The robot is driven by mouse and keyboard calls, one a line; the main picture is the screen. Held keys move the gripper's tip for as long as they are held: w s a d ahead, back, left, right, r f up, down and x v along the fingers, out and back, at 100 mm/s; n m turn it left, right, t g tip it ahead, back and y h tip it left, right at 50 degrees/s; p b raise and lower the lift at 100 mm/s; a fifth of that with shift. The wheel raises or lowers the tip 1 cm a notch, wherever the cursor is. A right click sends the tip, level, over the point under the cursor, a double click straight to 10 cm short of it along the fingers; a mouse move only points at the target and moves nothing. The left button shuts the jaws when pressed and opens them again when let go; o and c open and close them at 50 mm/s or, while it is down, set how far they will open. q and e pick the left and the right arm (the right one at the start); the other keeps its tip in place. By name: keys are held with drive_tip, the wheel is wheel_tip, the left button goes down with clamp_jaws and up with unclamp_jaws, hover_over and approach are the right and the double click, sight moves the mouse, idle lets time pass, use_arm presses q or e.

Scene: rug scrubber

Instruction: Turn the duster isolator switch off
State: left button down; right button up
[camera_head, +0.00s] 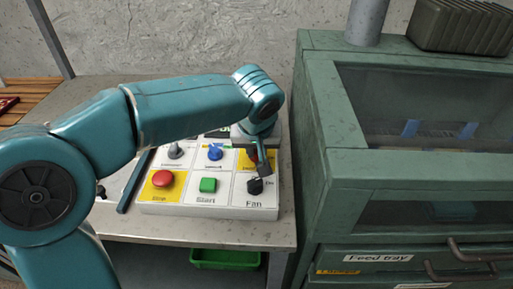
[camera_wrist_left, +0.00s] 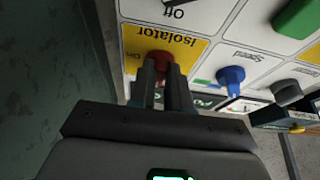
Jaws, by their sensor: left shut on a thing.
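The isolator switch is a red knob (camera_wrist_left: 160,60) on a yellow panel labelled Isolator (camera_wrist_left: 195,50) in the left wrist view. In the head view, its yellow panel (camera_head: 243,154) is at the back right of the control board (camera_head: 210,209), mostly hidden by my gripper. My left gripper (camera_head: 260,165) reaches down onto it. In the left wrist view my gripper's two fingers (camera_wrist_left: 164,80) are shut on the red knob, one on each side. An "On" mark shows beside the knob; the knob's exact setting is hidden by the fingers. My right gripper is not in view.
The board also has a red stop button (camera_head: 163,179), a green start button (camera_head: 208,185), a black fan knob (camera_head: 255,186), a blue knob (camera_head: 215,152) and a grey knob (camera_head: 176,150). A green machine cabinet (camera_head: 318,170) stands close on the right. A green bin (camera_head: 225,259) is below the table.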

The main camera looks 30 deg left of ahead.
use_arm(q)
drive_tip(key=shift+r, duration=0.15)
drive_tip(key=c, duration=1.1)
unclamp_jaws()
drive_tip(key=p+v, duration=0.3)
drive_tip(key=v, duration=1.3)
drive_tip(key=shift+s+d+r, duration=0.1)
drive_tip(key=shift+s, duration=0.05)
